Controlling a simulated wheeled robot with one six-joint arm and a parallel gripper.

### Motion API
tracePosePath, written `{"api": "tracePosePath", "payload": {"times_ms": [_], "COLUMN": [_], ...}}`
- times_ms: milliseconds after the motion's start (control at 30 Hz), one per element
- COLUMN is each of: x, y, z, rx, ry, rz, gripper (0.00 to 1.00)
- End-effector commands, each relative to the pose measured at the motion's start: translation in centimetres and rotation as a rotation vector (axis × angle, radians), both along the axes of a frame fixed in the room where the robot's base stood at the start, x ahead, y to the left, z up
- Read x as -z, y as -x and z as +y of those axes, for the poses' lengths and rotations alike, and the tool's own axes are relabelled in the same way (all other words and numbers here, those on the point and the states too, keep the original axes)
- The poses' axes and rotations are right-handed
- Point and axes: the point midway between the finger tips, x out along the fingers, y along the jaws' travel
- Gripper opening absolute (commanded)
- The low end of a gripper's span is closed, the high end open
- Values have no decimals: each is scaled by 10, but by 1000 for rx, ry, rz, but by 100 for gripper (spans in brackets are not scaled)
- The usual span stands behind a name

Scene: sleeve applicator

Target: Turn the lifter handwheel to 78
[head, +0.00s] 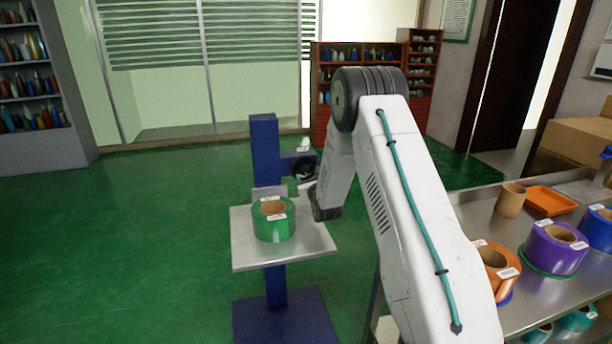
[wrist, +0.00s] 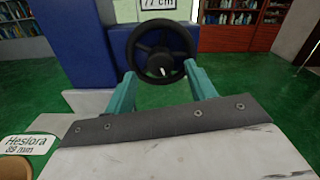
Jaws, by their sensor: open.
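The lifter is a blue column (head: 265,150) on a blue foot, carrying a light metal platform (head: 305,247). Its black handwheel (wrist: 163,24) is in the upper middle of the wrist view, facing me, and shows small and partly hidden in the head view (head: 302,168). A white display (wrist: 157,4) above the wheel reads "77 cm", cut off by the frame's top edge. My gripper (wrist: 161,74) is open, its teal fingers on either side of the wheel's lower part. I cannot tell whether they touch the rim.
A labelled green roll (head: 272,225) stands on the platform, left of my gripper. At right, a metal table (head: 490,225) holds orange, purple and blue rolls, an orange tray (head: 551,201) and a brown tube (head: 511,200). The green floor left of the lifter is clear.

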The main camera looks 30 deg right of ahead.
Motion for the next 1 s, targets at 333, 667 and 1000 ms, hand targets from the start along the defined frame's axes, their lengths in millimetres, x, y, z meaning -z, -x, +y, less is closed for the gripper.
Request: {"api": "tracePosePath", "payload": {"times_ms": [333, 667, 1000], "x": [0, 0, -60], "y": [46, 48, 55], "z": [14, 14, 49], "rx": [-1, -1, -68], "ry": [0, 0, 331], "rz": [1, 1, 274], "gripper": [55, 55, 55]}}
